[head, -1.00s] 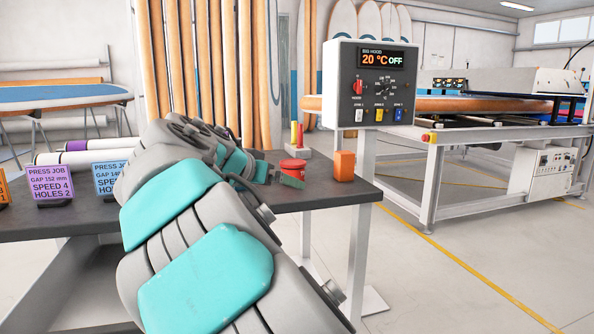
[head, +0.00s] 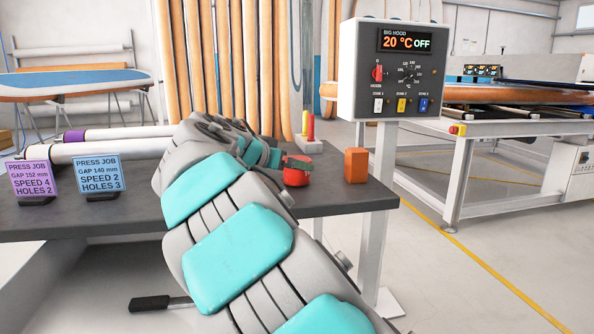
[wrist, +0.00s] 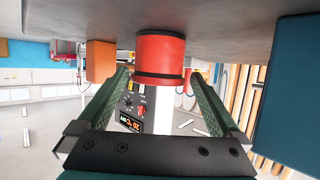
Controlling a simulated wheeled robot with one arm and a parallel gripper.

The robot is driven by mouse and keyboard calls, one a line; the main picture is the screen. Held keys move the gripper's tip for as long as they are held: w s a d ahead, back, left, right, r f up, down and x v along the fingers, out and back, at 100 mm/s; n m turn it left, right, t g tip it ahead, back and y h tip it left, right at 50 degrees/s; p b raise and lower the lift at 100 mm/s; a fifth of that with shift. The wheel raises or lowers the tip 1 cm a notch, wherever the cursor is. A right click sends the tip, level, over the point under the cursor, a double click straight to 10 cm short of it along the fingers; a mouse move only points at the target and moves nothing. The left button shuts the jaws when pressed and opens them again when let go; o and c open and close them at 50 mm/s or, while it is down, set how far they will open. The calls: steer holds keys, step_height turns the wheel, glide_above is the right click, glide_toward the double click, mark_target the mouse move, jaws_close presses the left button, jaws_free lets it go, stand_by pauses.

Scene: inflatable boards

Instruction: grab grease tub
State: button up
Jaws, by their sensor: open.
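The grease tub is a small red round tub (head: 296,178) with a dark band, standing near the right end of the dark table. My gripper (head: 297,164) is at the tub in the head view, with a green finger across its top edge. In the wrist view, which is upside down, the tub (wrist: 160,55) sits centred between the two green fingers of my open gripper (wrist: 160,77). Gaps show on both sides of the tub. I cannot tell how far it reaches in between the fingers.
An orange block (head: 356,165) stands right of the tub, close to one finger in the wrist view (wrist: 100,61). Behind are red and yellow sticks on a light base (head: 308,146). A control box (head: 405,70) rises on a post beside the table (head: 90,222). Job signs (head: 98,176) stand left.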

steer(key=x, duration=0.3)
steer(key=shift+w+d+f, duration=0.1)
steer(key=shift+w+d, duration=0.05)
steer(key=shift+d, duration=0.05)
steer(key=shift+c, duration=0.4)
steer(key=c, duration=1.2)
steer(key=shift+c, duration=0.2)
